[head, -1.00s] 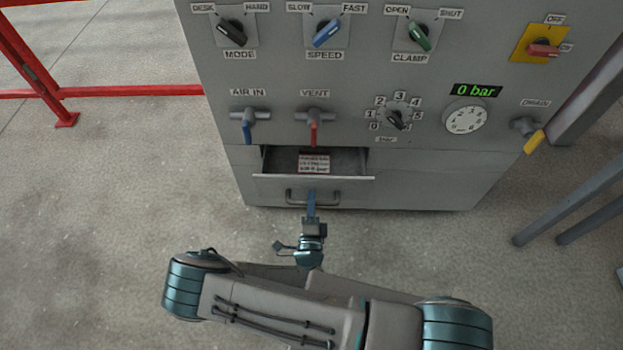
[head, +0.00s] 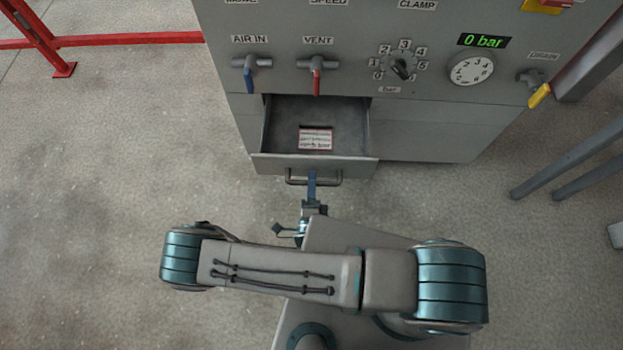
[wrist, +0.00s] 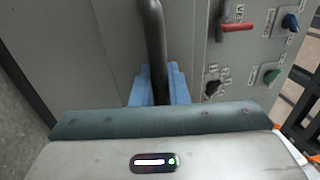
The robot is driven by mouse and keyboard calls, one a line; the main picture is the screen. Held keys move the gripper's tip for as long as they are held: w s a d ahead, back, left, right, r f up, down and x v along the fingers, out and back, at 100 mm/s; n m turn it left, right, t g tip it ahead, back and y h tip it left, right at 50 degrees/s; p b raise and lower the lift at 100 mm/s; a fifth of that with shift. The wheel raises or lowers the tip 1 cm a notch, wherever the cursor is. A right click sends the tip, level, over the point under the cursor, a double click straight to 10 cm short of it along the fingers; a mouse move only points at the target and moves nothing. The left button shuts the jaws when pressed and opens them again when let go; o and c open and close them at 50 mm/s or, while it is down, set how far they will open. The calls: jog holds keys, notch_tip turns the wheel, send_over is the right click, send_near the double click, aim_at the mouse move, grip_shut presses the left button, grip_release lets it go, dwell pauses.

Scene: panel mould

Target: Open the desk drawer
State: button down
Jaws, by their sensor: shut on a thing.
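The desk drawer (head: 272,164) stands pulled out from the front of the grey cabinet, its inside open to view. A small card with red edges and print (head: 315,139) lies on the drawer's floor. My gripper (head: 311,183) is at the middle of the drawer's front, its blue fingers shut on the dark bar handle (head: 331,182). In the wrist view the handle (wrist: 153,40) runs between the blue fingers of my gripper (wrist: 160,88).
Above the drawer are the AIR IN lever (head: 249,74), VENT lever (head: 317,74), a numbered knob (head: 401,69), a gauge reading 0 bar and a yellow drain lever (head: 539,95). A red rail (head: 130,40) is at left, grey bars (head: 570,155) at right. The floor in front is clear.

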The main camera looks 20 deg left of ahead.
jog(key=c, duration=1.5)
grip_release()
jog(key=shift+s, duration=0.1)
jog(key=p+v, duration=0.1)
jog(key=v, duration=1.2)
jog(key=shift+s+d, duration=0.1)
jog(key=shift+s, duration=0.25)
